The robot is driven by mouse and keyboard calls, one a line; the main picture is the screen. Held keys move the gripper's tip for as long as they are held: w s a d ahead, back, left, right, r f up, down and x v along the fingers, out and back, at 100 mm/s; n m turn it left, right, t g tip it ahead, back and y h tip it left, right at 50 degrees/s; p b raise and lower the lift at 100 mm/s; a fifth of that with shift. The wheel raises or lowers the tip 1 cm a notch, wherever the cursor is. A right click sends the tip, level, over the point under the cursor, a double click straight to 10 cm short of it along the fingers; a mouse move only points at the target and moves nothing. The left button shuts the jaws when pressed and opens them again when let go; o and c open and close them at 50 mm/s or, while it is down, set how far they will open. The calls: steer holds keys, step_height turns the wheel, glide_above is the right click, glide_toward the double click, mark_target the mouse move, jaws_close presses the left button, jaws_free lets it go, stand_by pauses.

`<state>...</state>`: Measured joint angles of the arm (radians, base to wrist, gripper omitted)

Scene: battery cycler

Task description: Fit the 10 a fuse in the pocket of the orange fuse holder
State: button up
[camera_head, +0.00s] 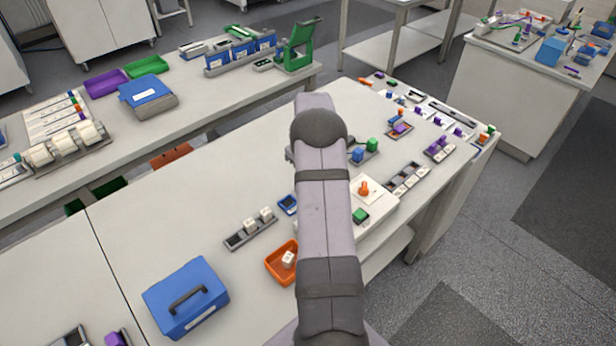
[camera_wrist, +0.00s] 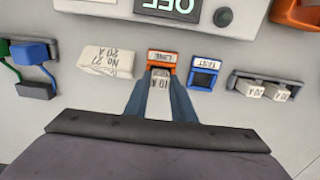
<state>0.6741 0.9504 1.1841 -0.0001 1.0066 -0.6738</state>
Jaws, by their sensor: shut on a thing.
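In the wrist view my gripper (camera_wrist: 158,103) is shut on a white fuse (camera_wrist: 158,82) marked 10 A, with one grey-blue finger on each side. The orange fuse holder (camera_wrist: 163,56), labelled LINE, lies directly beyond the fuse. The fuse's far end overlaps the holder's near edge in the picture. I cannot tell whether it is inside the pocket, touching it or held above it. In the head view my arm hides the gripper, the held fuse and the orange holder.
A blue holder (camera_wrist: 203,73) labelled FAST stands close right of the orange one. A rack (camera_wrist: 233,80) with two fuses is farther right. An orange tray (camera_head: 270,264) and a blue case (camera_head: 185,292) are nearby.

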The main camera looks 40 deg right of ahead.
steer(key=shift+f, duration=0.25)
steer(key=o, duration=1.1)
steer(key=shift+o, duration=0.2)
steer(key=shift+r+b, duration=1.4)
steer(key=shift+r, duration=2.3)
